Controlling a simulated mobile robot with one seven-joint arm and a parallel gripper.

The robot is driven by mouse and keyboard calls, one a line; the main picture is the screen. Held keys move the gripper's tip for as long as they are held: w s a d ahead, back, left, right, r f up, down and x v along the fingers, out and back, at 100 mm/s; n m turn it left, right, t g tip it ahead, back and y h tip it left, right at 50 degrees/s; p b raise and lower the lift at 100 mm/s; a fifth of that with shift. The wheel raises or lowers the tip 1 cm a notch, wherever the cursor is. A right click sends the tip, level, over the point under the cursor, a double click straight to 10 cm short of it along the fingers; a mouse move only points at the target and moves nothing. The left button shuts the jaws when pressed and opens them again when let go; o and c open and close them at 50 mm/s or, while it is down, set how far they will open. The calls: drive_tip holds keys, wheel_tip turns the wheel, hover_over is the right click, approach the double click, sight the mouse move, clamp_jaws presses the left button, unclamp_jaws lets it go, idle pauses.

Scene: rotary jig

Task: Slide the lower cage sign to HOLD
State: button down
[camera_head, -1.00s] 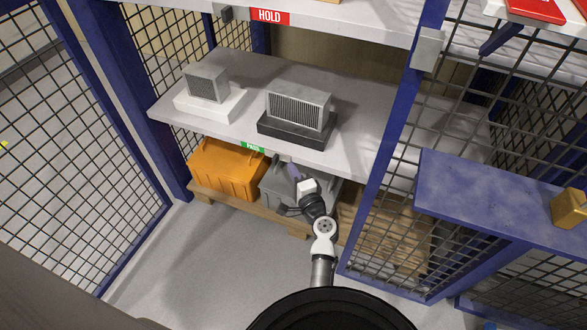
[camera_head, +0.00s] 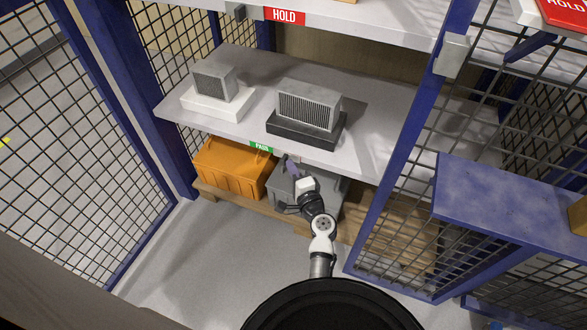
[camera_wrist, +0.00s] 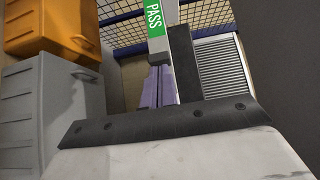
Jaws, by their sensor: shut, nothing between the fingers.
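The lower cage sign (camera_head: 261,147) is a small green plate reading PASS on the front edge of the middle shelf. It also shows in the wrist view (camera_wrist: 155,20), turned sideways, just beyond my fingertips. My gripper (camera_head: 288,162) is shut and empty, a little right of the sign and below the shelf edge in the head view. Its purple fingers show in the wrist view (camera_wrist: 158,85). I cannot tell whether the fingertips touch the sign. No HOLD lettering shows on the lower sign.
A red HOLD sign (camera_head: 285,16) is on the upper shelf edge. Two grey finned blocks on bases (camera_head: 215,81) (camera_head: 309,104) stand on the middle shelf (camera_head: 375,110). An orange bin (camera_head: 232,170) and grey bin (camera_head: 330,190) sit below. A blue post (camera_head: 405,150) stands right.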

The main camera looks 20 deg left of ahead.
drive_tip(key=a, duration=0.8)
drive_tip(key=shift+a, duration=0.4)
